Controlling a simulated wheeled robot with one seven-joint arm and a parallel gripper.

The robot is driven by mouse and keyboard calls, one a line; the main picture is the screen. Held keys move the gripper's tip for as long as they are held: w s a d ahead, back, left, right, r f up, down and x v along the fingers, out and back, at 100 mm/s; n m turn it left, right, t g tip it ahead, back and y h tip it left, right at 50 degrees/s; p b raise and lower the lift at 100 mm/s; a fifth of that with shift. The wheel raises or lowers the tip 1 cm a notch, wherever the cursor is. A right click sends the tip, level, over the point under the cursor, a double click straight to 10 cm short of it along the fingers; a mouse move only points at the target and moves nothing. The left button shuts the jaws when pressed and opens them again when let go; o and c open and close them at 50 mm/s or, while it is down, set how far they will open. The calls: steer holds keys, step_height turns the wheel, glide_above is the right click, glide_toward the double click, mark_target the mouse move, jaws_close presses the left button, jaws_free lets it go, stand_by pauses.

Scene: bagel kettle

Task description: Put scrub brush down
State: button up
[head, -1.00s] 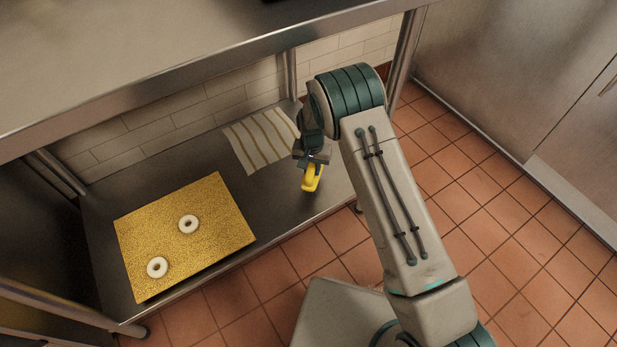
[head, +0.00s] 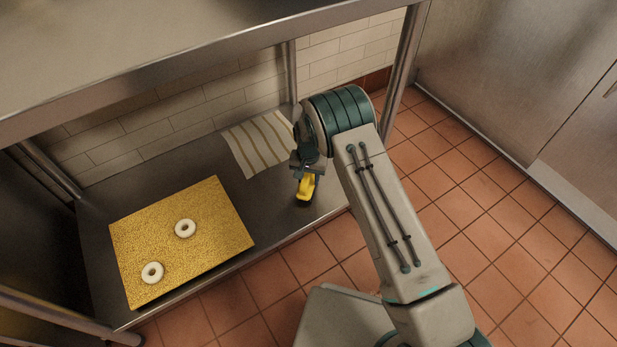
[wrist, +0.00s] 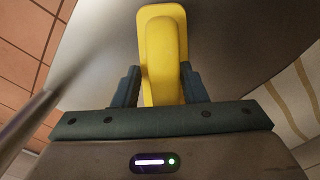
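The scrub brush (head: 306,187) has a yellow handle, with a dark part showing at its lower end. It is near the front right corner of the steel shelf (head: 270,209). My gripper (head: 306,172) is above it in the head view. In the wrist view, the two dark fingers of my gripper (wrist: 160,88) lie close along both sides of the yellow handle (wrist: 163,55), shut on it. The bristles are hidden in the wrist view. I cannot tell whether the brush touches the shelf.
A striped cloth (head: 262,143) lies behind and left of the brush. A gold board (head: 205,200) with two white bagels (head: 185,228) covers the left part of the shelf. A metal leg (head: 401,65) stands at the right.

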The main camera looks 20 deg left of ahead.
steer(key=shift+r, duration=0.15)
step_height(320, 180, up, 12)
steer(key=p, duration=0.5)
stand_by(0.4)
steer(key=shift+s, duration=0.1)
